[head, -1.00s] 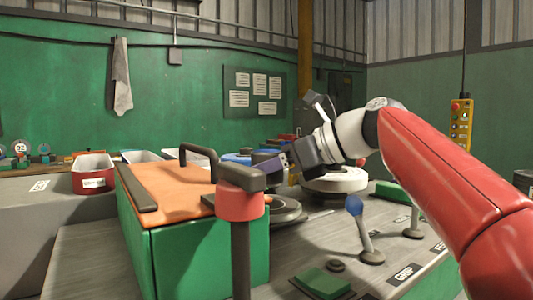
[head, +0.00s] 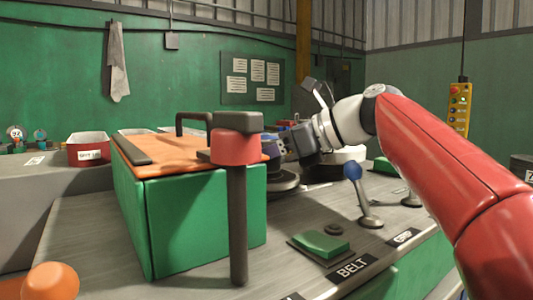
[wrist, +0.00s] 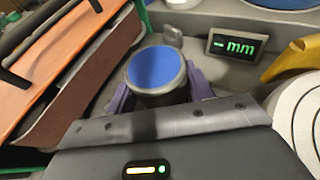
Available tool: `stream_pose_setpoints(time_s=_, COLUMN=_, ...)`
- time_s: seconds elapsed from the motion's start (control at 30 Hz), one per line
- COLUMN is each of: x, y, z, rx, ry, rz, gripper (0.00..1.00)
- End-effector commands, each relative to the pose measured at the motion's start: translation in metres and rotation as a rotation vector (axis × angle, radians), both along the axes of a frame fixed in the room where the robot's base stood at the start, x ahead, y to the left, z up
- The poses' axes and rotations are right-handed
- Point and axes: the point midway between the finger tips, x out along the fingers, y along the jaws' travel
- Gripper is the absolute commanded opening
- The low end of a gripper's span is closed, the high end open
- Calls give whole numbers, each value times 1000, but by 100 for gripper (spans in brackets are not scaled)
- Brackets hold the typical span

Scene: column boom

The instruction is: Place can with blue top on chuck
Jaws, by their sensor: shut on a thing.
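A can with a blue top (wrist: 155,70) stands between the purple fingers of my gripper (wrist: 160,92) in the wrist view, its blue lid facing the camera. My gripper is shut on it. In the head view my gripper (head: 274,147) is low over the bench, just behind the orange-topped green box, and the can is mostly hidden. A dark round disc that looks like the chuck (head: 283,184) sits on the bench just below my gripper. I cannot tell whether the can touches it.
The green box (head: 205,212) with its orange lid and a red-capped post (head: 237,148) stand close left of my gripper. A blue-knobbed lever (head: 353,172) stands to the right. The wrist view shows an "mm" display (wrist: 232,46), a yellow part (wrist: 292,60) and a white ringed disc (wrist: 300,112).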

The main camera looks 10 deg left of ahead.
Motion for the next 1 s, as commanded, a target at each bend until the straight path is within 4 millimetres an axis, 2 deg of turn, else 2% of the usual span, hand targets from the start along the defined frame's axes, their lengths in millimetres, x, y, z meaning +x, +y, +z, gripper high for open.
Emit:
stream_pose_setpoints(time_s=0.43, x=0, y=0, z=-9, rx=1, ry=-1, rz=-1, gripper=20)
stream_pose_setpoints(time_s=0.47, x=0, y=0, z=-9, rx=1, ry=-1, rz=-1, gripper=54)
stream_pose_setpoints(time_s=0.63, x=0, y=0, z=-8, rx=1, ry=-1, rz=-1, gripper=77)
stream_pose_setpoints(time_s=0.9, x=0, y=-1, z=-9, rx=0, ry=0, rz=0, gripper=77)
stream_pose_setpoints(time_s=1.0, x=0, y=-7, z=-6, rx=0, ry=-1, rz=-2, gripper=77)
